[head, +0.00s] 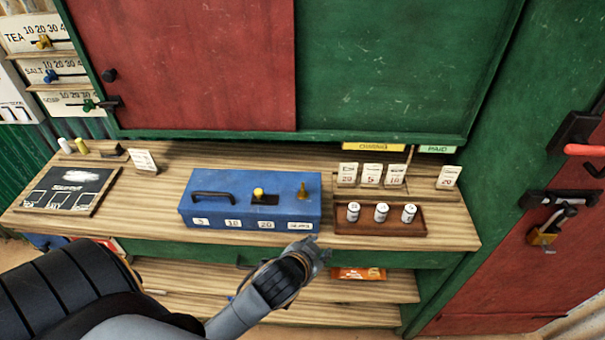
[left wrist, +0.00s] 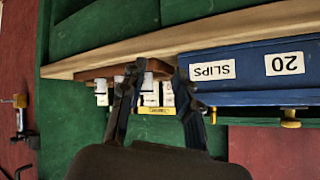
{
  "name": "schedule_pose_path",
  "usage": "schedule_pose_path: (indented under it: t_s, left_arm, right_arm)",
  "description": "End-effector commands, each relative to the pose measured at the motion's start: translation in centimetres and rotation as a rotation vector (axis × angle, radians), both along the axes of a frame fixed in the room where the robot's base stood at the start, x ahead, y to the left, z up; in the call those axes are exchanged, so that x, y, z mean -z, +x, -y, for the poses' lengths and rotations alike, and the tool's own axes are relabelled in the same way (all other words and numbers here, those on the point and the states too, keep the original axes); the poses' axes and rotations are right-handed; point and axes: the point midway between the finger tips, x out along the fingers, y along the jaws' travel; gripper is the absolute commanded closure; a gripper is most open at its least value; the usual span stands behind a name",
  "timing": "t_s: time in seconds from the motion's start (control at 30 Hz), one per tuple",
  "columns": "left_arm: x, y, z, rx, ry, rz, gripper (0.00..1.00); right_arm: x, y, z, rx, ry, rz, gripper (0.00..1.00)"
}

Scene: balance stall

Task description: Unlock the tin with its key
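The blue tin (head: 230,210) stands on the wooden counter, with a dark handle on its lid and several white labels along its front. A brass key-like piece (head: 302,191) stands upright at the right end of the lid. A yellow knob (head: 258,193) sits mid-lid on a dark plate. My left gripper (head: 318,252) is just in front of the tin's right front corner. In the left wrist view its fingers (left wrist: 157,75) are apart with nothing held, beside the tin's SLIPS end (left wrist: 240,88); that picture is upside down. My right gripper is not in view.
A brown tray (head: 385,229) with three white pots stands right of the tin, price cards behind it. A chalkboard (head: 70,190) lies at the left. A lower shelf (head: 350,315) runs under the counter. A padlock (head: 545,235) hangs on the red door.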

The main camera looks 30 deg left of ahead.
Motion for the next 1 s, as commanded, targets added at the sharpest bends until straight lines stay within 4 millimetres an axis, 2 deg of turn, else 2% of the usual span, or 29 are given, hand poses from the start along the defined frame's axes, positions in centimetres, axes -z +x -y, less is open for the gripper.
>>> schedule_pose_path:
  t_s: [0.03, 0.1, 0.2, 0.37, 0.5, 0.63, 0.7, 0.8, 0.9, 1.0]
  left_arm:
    - [-3.7, 1.1, 0.0, 0.006, 0.009, 0.074, 0.68]
    - [-7.4, 3.1, 0.1, 0.021, 0.031, 0.192, 0.68]
    - [-11.7, 6.0, 0.8, 0.068, 0.067, 0.372, 0.68]
    - [-18.3, 9.6, 2.9, 0.184, 0.127, 0.645, 0.68]
    - [-24.8, 11.4, 6.4, 0.365, 0.202, 0.914, 0.68]
    - [-30.1, 11.3, 11.7, 0.654, 0.305, 1.168, 0.68]
    - [-31.5, 10.5, 14.6, 0.845, 0.372, 1.264, 0.68]
    - [-31.3, 9.1, 18.0, 1.144, 0.476, 1.33, 0.68]
    - [-29.1, 8.1, 19.5, 1.457, 0.597, 1.294, 0.68]
    - [-25.7, 7.9, 18.8, 1.755, 0.72, 1.149, 0.68]
  right_arm:
    - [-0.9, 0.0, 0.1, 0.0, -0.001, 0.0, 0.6]
    - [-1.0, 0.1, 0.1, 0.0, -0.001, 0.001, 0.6]
    - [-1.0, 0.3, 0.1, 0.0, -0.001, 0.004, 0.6]
    - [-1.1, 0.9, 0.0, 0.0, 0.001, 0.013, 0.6]
    - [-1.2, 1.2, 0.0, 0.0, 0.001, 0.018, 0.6]
    - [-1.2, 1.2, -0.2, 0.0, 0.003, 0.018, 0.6]
    - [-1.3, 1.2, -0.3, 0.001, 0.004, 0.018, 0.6]
    - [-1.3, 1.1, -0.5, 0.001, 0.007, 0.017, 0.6]
    - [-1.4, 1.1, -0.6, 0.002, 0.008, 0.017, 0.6]
    - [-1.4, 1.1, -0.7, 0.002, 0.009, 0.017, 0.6]
